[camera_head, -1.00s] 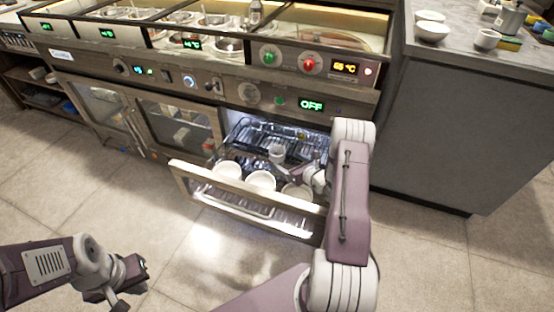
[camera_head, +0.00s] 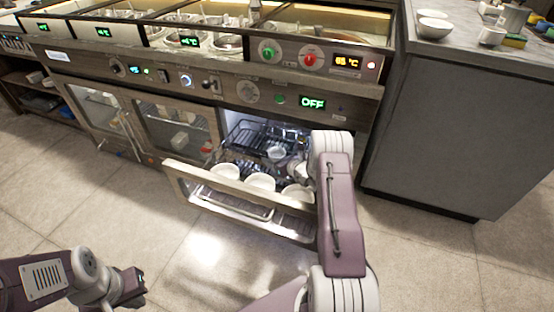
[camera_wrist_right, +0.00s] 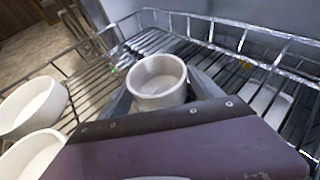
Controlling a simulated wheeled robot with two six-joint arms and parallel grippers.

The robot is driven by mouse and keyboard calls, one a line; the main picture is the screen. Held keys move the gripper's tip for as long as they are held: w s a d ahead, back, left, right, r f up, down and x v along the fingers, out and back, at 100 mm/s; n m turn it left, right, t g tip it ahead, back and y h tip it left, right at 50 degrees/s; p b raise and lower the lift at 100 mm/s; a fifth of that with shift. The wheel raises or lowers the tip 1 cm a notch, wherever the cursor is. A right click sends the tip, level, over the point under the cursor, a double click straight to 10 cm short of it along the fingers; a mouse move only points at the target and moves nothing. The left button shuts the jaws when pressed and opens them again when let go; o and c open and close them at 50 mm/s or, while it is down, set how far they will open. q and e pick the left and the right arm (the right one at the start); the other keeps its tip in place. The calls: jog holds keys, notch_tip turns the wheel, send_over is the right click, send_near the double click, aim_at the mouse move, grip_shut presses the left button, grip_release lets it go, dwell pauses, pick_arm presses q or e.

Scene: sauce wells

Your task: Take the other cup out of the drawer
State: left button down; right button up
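A small white cup (camera_head: 276,152) stands on the wire rack inside the pulled-out drawer (camera_head: 178,176). My right gripper (camera_head: 288,160) reaches into the drawer from the right and is close to this cup. In the right wrist view the cup (camera_wrist_right: 157,80) is upright, with grey fingers spread on its left and right sides; whether they touch it is not clear. The purple gripper body hides the near part. My left gripper (camera_head: 134,288) hangs over the floor at lower left, away from the drawer; its finger opening is not clear.
White bowls (camera_head: 260,181) stand in a row at the drawer's front, left of the cup in the right wrist view. The rack's wire rail (camera_wrist_right: 230,55) rises behind the cup. A grey counter (camera_head: 450,130) with bowls stands to the right.

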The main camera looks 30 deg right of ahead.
jog(key=c, duration=1.1)
jog(key=shift+r, duration=0.35)
notch_tip(320, 180, up, 6)
jog(key=p, duration=0.4)
jog(key=shift+r, duration=0.2)
jog(key=s+p, duration=0.1)
jog(key=s, duration=0.4)
jog(key=s+d+p, duration=0.1)
jog(key=s+p, duration=0.1)
jog(key=s, duration=0.4)
jog(key=s+p, duration=0.1)
jog(key=s, duration=0.5)
jog(key=shift+d, duration=0.25)
jog(key=shift+s+p, duration=0.3)
jog(key=shift+s, duration=0.2)
